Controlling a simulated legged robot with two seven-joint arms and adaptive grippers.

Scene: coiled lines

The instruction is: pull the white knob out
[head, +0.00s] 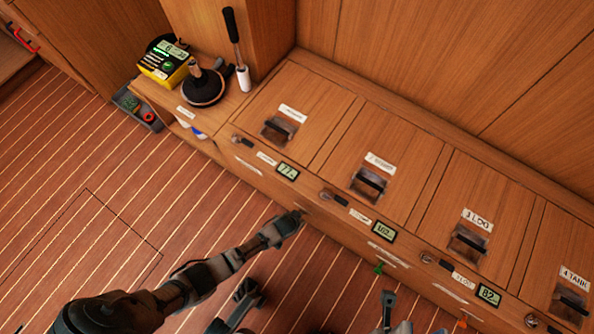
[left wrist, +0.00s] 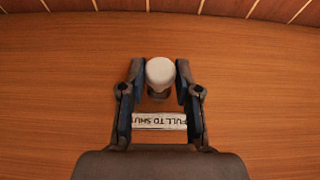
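The white knob (left wrist: 160,71) shows in the left wrist view, with a darker collar under its round cap, on a wooden front. In the head view my left gripper (head: 296,219) is at the front face of the wooden bench and hides the knob.
The bench top has several lidded hatches with dark latches (head: 369,184). Small displays (head: 384,231) and metal fittings line its front edge. A yellow device (head: 165,63), a black round-based object (head: 204,86) and a black-handled lever (head: 236,50) stand at its left end.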

